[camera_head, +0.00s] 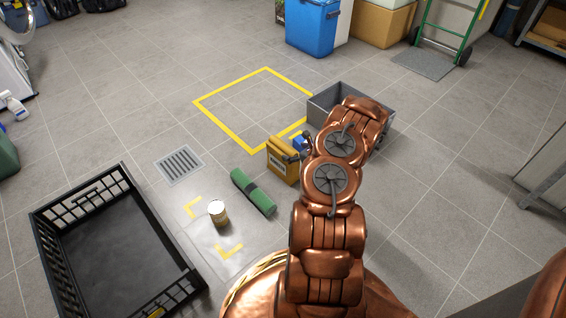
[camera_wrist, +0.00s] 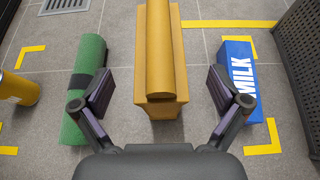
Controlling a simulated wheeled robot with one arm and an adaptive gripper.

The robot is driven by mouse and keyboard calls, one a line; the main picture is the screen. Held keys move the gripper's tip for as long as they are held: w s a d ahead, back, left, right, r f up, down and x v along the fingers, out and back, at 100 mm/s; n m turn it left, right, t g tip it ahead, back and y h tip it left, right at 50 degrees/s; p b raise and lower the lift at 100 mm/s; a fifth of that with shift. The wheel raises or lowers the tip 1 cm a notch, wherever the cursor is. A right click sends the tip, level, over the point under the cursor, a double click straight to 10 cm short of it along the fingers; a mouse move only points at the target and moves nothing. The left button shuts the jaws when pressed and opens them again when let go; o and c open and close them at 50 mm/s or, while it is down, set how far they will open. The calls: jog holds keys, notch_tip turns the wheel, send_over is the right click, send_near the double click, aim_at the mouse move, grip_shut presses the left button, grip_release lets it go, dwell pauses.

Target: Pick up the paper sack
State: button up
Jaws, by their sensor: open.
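The paper sack (camera_head: 281,162) is an ochre-yellow bag with a rolled top and a dark label, standing upright on the tiled floor in the head view. In the wrist view the sack (camera_wrist: 160,103) is at top centre, its rolled top running away from the camera. My gripper (camera_wrist: 162,90) is open, one finger on each side of the sack's near end. Bare floor shows between each finger and the sack, and nothing is held. In the head view my arm hides most of the gripper.
A green roll (camera_wrist: 84,90) lies left of the sack, and a blue milk carton (camera_wrist: 238,77) lies to its right. A grey crate (camera_head: 322,110) stands behind. A can (camera_head: 217,213) and a black crate (camera_head: 128,183) are further left. The yellow-taped square (camera_head: 250,105) is mostly clear.

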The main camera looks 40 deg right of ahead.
aim_at(289, 149)
jog(key=shift+b+x, duration=1.4)
jog(key=shift+x, duration=1.3)
jog(key=shift+w+r, duration=0.1)
jog(key=shift+r, duration=0.15)
grip_shut()
jog(key=shift+r, duration=0.1)
